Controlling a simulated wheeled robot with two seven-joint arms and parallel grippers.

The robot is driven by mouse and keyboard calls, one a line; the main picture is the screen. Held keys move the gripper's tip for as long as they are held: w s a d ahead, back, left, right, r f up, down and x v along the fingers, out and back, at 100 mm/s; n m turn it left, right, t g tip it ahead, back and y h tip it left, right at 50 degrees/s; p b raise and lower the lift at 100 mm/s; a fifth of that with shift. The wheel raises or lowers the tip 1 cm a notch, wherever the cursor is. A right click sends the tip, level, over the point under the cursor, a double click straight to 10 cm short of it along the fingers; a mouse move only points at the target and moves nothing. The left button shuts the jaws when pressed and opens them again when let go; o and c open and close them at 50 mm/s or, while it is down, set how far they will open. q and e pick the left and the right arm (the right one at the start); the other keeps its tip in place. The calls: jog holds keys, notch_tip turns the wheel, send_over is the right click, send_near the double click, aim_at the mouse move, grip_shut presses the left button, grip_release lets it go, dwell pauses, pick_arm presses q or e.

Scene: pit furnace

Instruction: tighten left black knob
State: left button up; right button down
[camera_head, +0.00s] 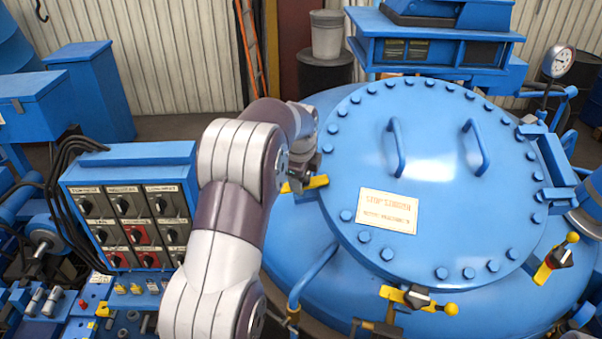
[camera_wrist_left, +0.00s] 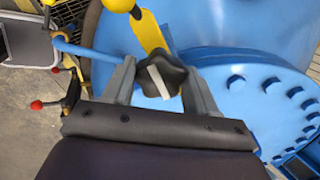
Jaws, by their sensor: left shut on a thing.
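The left black knob (camera_wrist_left: 158,76) is a lobed black knob with a pale bar across its face. It sits on a yellow clamp (camera_head: 316,182) at the left edge of the blue round lid (camera_head: 440,150). My left gripper (camera_wrist_left: 162,90) has its two grey fingers on either side of the knob and is shut on it. In the head view my left gripper (camera_head: 299,178) is at the lid's left rim, and it and my arm largely hide the knob. The clamp also shows in the left wrist view (camera_wrist_left: 150,35). My right gripper is in neither view.
Two similar black knobs on yellow clamps stand at the front (camera_head: 417,297) and right (camera_head: 560,257) of the lid. A blue switch panel (camera_head: 130,215) with cables is left of my arm. Two blue handles (camera_head: 396,148) rise from the lid.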

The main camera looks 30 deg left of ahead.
pick_arm(q)
jog(key=shift+w+r+m, duration=0.1)
jog(key=shift+r+m, duration=0.15)
jog(key=shift+m, duration=0.25)
jog(key=o, duration=1)
jog(key=shift+f, duration=0.2)
jog(key=shift+r, duration=0.2)
jog(key=b+v, duration=0.2)
jog(key=v, duration=0.1)
jog(key=shift+r+b, duration=0.2)
jog(key=shift+b, duration=0.15)
jog(key=v, duration=0.3)
jog(key=a+p+v, duration=0.1)
jog(key=p+v, duration=0.3)
jog(key=v, duration=0.2)
jog(key=shift+s+d, duration=0.2)
jog(key=shift+d, duration=0.3)
